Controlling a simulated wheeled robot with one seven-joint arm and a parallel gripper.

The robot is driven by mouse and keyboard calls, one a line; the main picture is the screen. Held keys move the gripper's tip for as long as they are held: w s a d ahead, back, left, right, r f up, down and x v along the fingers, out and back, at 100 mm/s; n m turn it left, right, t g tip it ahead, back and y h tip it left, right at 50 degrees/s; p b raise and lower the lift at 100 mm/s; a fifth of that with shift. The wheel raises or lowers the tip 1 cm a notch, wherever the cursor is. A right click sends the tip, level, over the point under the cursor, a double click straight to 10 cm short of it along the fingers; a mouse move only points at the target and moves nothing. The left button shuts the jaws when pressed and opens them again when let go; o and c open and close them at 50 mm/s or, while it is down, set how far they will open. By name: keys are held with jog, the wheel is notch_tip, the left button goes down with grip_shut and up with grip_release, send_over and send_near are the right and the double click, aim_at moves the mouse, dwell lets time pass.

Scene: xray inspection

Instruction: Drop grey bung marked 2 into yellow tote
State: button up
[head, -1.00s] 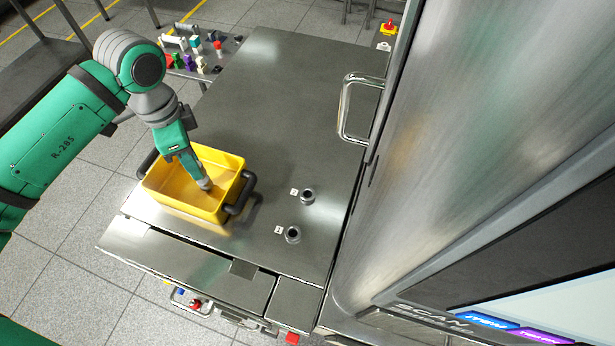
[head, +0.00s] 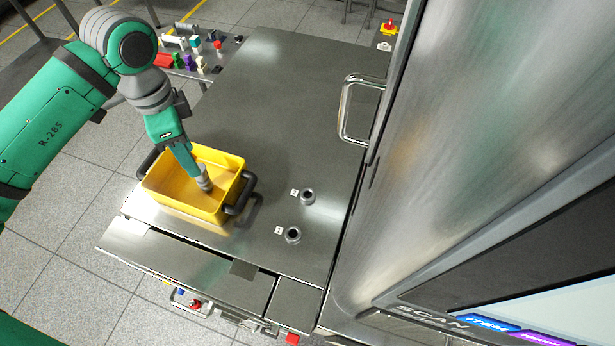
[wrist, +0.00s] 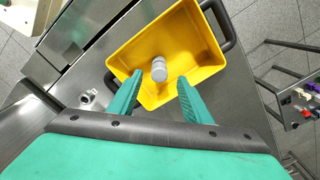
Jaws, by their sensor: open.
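The yellow tote (head: 188,212) stands on the steel bench top. It also shows in the wrist view (wrist: 205,75). The grey bung (wrist: 159,70) is a short grey cylinder with a paler end, seen against the tote's inside. In the head view the bung (head: 205,183) is inside the tote's outline, just below my fingertips. I cannot read a number on it, nor tell whether it touches the tote floor. My gripper (head: 196,173) reaches down over the tote. In the wrist view its green fingers are spread, with a gap on both sides of the bung.
Two dark round fittings with small white labels, one farther (head: 308,196) and one nearer (head: 292,234), sit on the bench right of the tote. A steel door handle (head: 346,110) and cabinet stand at right. A side table (head: 205,70) holds several coloured objects. The bench's back is clear.

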notch_tip(320, 180, up, 8)
jog(key=shift+s+f, duration=0.15)
jog(key=shift+f, duration=0.05)
dwell(0.4)
